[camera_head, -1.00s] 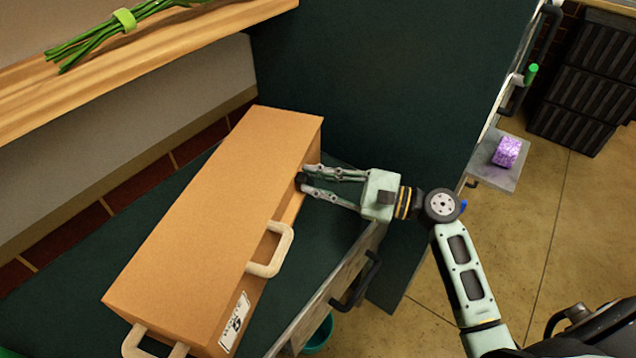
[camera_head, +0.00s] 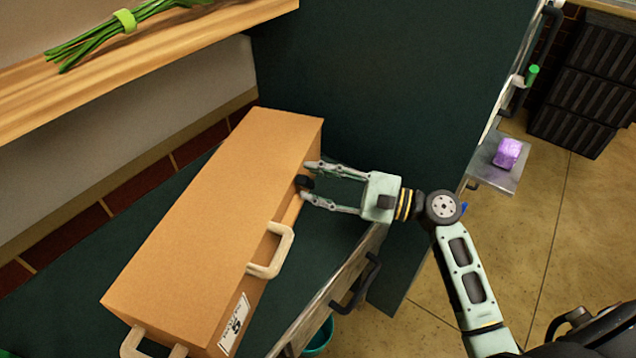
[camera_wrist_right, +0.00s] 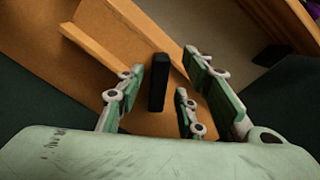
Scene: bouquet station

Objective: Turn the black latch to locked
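The black latch (camera_head: 304,183) is on the side face of an orange-brown case (camera_head: 215,215), near its far end. In the right wrist view the latch (camera_wrist_right: 158,82) is a dark upright bar between my fingers, with a visible gap on each side. My right gripper (camera_head: 309,181) is open, its fingertips on either side of the latch close to the case face. It also shows in the right wrist view (camera_wrist_right: 160,95). Whether the latch reads locked cannot be told. My left gripper is not in view.
The case has a pale handle (camera_head: 272,252) on the same side and another (camera_head: 150,345) at its near end. A wooden shelf (camera_head: 170,70) with green stems (camera_head: 95,38) is above left. A purple block (camera_head: 508,153) sits on a side tray. Dark crates (camera_head: 585,85) stand at the back right.

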